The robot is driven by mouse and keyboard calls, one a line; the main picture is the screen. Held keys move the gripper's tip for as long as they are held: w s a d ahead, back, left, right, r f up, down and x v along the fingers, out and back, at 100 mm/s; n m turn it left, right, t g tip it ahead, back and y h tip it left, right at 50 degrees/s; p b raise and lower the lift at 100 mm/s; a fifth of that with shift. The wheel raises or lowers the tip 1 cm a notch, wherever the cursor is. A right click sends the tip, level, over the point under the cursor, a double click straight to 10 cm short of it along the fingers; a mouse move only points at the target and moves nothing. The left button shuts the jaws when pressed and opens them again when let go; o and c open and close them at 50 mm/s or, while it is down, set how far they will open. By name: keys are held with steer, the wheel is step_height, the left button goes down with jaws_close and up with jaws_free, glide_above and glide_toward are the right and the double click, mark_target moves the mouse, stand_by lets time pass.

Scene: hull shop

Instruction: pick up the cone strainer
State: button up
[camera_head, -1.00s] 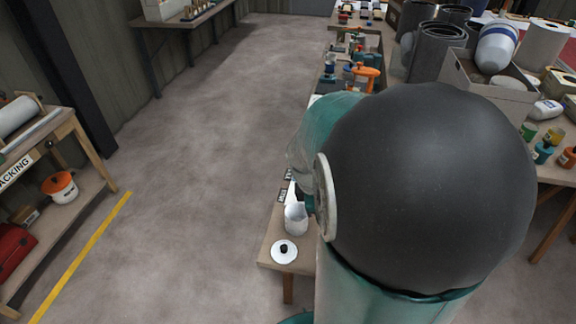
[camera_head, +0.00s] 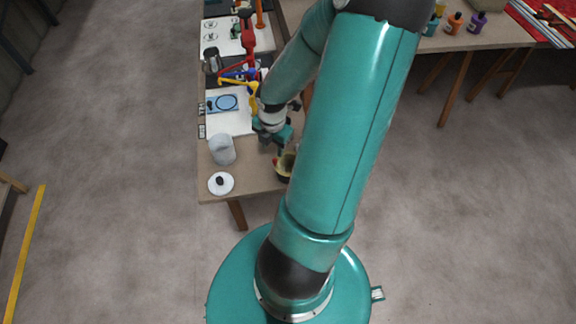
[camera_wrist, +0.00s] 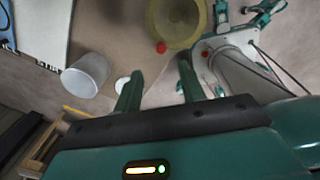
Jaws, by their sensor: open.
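What looks like the cone strainer is a round, pale yellow, hollow thing (camera_wrist: 178,20) at the top of the wrist view, with a red knob at its edge. In the head view it (camera_head: 287,162) stands near the table's front end, partly hidden behind my arm. Its cone shape cannot be made out. My gripper (camera_wrist: 160,68) is open, with nothing between its fingers. The red knob shows just beyond the fingertips, apart from them as far as I can tell. In the head view my gripper (camera_head: 274,132) is above the table, just behind the strainer.
A whitish cylinder (camera_head: 222,149) and a white lid with a dark knob (camera_head: 221,183) stand at the table's front left. A white sheet with a blue figure (camera_head: 228,108) lies behind them. Clamps and tools (camera_head: 245,70) crowd farther back. The floor (camera_head: 110,170) at left is clear.

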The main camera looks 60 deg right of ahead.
mark_target(275, 160)
steer(key=f, duration=0.8)
steer(key=shift+d+f, duration=0.2)
steer(key=shift+d, duration=0.05)
jaws_close()
